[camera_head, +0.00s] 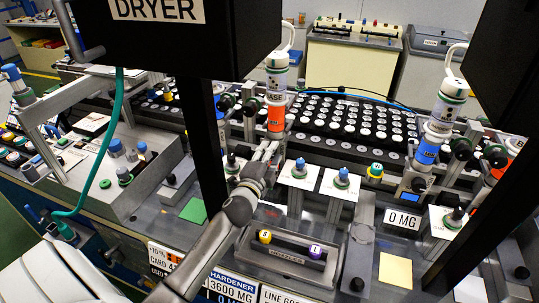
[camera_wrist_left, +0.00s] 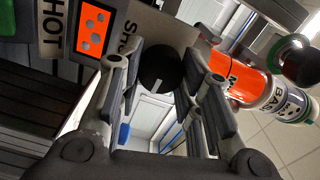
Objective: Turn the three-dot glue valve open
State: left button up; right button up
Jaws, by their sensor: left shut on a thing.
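My left gripper (camera_head: 264,152) reaches up from the bottom of the head view to just below the white cartridge with the orange band (camera_head: 276,115). In the left wrist view my left gripper (camera_wrist_left: 165,75) has its fingers on both sides of a round black knob (camera_wrist_left: 158,66) with a pale line on its face, and it is shut on it. An orange plate with grey dots (camera_wrist_left: 92,30) is beside the knob, next to the lettering "SHOT". The knob is hidden behind the fingers in the head view. My right gripper is not in view.
The orange-banded cartridge (camera_wrist_left: 228,72) is close to the right fingers in the left wrist view. A blue-banded cartridge (camera_head: 430,140) stands to the right. A rack of several white-topped parts (camera_head: 350,117) lies behind, and a nozzle tray (camera_head: 290,258) in front.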

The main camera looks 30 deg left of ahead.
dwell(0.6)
pick_arm(q)
jog(key=o, duration=1)
